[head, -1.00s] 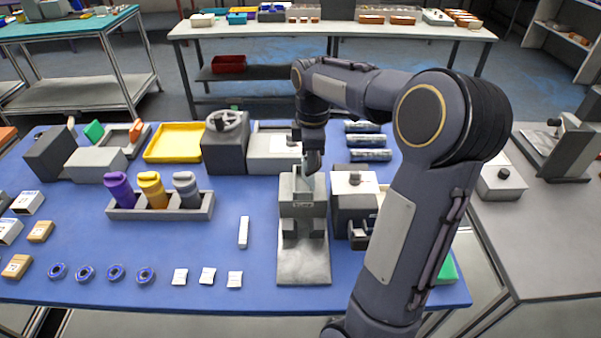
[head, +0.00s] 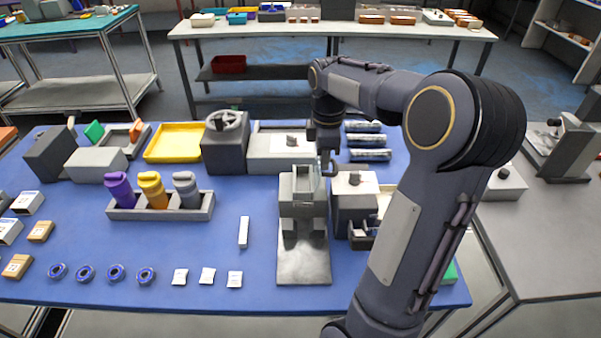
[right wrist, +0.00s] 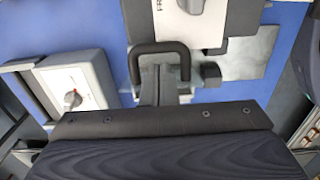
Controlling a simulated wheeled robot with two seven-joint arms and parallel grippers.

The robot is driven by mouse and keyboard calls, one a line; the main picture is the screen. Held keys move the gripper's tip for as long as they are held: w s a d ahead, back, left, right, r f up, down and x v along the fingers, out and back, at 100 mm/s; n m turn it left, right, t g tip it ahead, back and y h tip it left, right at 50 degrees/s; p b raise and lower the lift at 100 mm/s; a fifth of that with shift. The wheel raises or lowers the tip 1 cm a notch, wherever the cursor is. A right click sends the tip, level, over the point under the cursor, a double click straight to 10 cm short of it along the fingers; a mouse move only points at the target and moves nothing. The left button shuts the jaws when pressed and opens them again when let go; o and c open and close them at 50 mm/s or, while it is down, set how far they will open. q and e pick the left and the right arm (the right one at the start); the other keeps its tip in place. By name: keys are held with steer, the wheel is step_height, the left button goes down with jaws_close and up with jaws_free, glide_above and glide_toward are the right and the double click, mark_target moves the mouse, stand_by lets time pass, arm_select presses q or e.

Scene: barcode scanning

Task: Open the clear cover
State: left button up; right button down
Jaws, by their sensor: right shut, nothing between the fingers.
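A grey stand-like device (head: 303,205) with a metal base plate stands at the middle right of the blue table; part of it shows in the right wrist view (right wrist: 240,58). I cannot clearly make out a clear cover on it. My right gripper (head: 328,170) is just right of the device's top, near its upper edge. My left gripper is not in view.
A grey box (head: 354,190) with a knob stands right of the device. A grey machine with a wheel (head: 225,140) and a yellow tray (head: 174,141) are behind. A holder (head: 130,212) with coloured bottles stands left.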

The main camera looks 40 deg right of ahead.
mark_target(316, 171)
stand_by(0.3)
steer(key=shift+w+a+r+p, duration=0.6)
steer(key=shift+w+a+p, duration=0.05)
steer(key=shift+a+p, duration=0.1)
step_height(316, 171, up, 9)
steer(key=p, duration=0.8)
steer(key=shift+f, duration=0.1)
